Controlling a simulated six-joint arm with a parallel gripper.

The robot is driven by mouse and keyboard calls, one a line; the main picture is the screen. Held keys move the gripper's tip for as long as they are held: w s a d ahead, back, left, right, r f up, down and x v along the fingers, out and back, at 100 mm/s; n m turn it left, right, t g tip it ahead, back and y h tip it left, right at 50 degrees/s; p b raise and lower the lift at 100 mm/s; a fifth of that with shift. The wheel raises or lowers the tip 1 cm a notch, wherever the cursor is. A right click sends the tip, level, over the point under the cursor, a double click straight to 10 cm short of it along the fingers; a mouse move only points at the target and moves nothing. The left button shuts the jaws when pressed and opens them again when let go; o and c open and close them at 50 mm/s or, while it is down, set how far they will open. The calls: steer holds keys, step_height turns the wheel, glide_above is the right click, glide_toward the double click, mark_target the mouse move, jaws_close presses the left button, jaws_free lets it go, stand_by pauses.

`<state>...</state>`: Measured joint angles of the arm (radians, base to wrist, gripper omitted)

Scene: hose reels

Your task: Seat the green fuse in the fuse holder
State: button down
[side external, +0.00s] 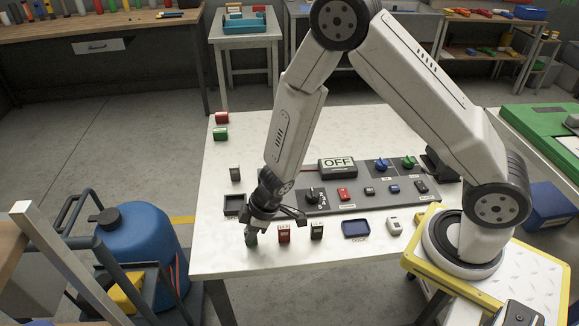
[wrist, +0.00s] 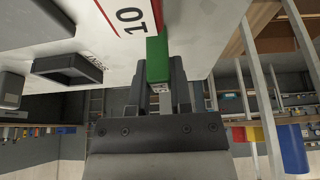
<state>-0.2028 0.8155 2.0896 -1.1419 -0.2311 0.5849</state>
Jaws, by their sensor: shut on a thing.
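My gripper (side external: 262,226) points down at the front left of the white table (side external: 215,255) and is shut on a green fuse (side external: 251,239). In the wrist view the green fuse (wrist: 158,57) is between the two dark fingers (wrist: 160,90), its far end beyond the fingertips. I cannot tell whether it touches the table. Another green block (side external: 221,134) lies at the table's back left. I cannot tell for sure which part is the fuse holder. A dark open-topped box (side external: 235,204) stands just left of my gripper.
A blue tray (side external: 356,229) lies further right. Behind is a grey control panel (side external: 345,205) with an OFF display (side external: 338,168). The table's back middle is clear.

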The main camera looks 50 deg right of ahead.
steer(key=shift+r, duration=0.2)
steer(key=shift+r, duration=4.75)
steer(key=shift+d+r, duration=0.2)
steer(key=shift+d, duration=0.3)
steer(key=s+d+r, duration=0.1)
steer(key=d+r, duration=0.1)
steer(key=d, duration=0.6)
steer(key=s+d+r, duration=0.2)
steer(key=d, duration=0.7)
steer(key=shift+s+d+r, duration=0.15)
steer(key=shift+s+r, duration=0.15)
steer(key=shift+w, duration=0.1)
